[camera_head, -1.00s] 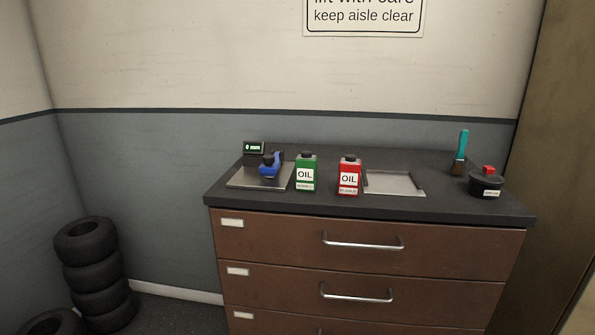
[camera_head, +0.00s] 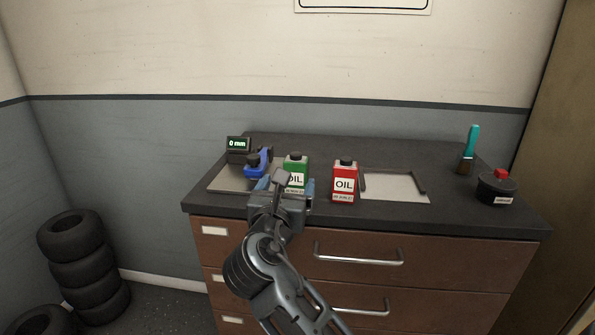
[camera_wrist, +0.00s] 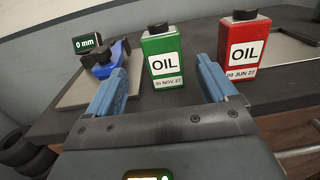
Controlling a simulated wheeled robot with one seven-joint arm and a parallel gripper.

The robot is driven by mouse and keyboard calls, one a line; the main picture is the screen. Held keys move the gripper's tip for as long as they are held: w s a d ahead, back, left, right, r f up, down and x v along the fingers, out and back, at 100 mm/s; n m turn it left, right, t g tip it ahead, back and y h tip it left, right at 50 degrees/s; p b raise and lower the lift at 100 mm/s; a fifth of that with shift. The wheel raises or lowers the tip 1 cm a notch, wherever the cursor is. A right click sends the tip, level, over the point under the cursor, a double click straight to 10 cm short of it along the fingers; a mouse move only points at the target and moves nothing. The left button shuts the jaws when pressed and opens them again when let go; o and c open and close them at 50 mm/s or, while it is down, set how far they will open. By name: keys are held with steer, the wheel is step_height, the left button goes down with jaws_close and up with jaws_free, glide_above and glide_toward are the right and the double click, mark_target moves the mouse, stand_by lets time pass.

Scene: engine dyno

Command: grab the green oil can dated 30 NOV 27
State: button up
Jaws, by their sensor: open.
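The green oil can (camera_head: 296,163) stands upright on the dark cabinet top, with a black cap and a white OIL label. In the wrist view the green can (camera_wrist: 162,50) shows the date 30 NOV 27. My gripper (camera_head: 285,186) is in front of it and hides its lower part in the head view. In the wrist view my gripper (camera_wrist: 162,85) is open, its blue fingers apart on either side of the can's lower front, with the can beyond the tips. The can does not appear gripped.
A red oil can (camera_head: 344,180), dated 08 JUN 27 in the wrist view, stands to the right. A blue device (camera_head: 254,166) on a plate with a 0 mm display (camera_head: 238,143) is to the left. A shallow tray (camera_head: 400,187), a brush (camera_head: 470,148) and a black pot (camera_head: 497,188) are farther right.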

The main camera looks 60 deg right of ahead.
mark_target(294, 174)
steer(key=x, duration=0.2)
steer(key=shift+d+r, duration=0.2)
steer(key=shift+d, duration=0.2)
steer(key=shift+f+p+x, duration=0.1)
steer(key=shift+p+x, duration=0.15)
steer(key=shift+x, duration=1.05)
steer(key=shift+f+p+x, duration=0.15)
steer(key=shift+p+x, duration=0.1)
steer(key=shift+x, duration=1.05)
steer(key=shift+s, duration=0.1)
steer(key=shift+c, duration=0.5)
steer(key=c, duration=1.1)
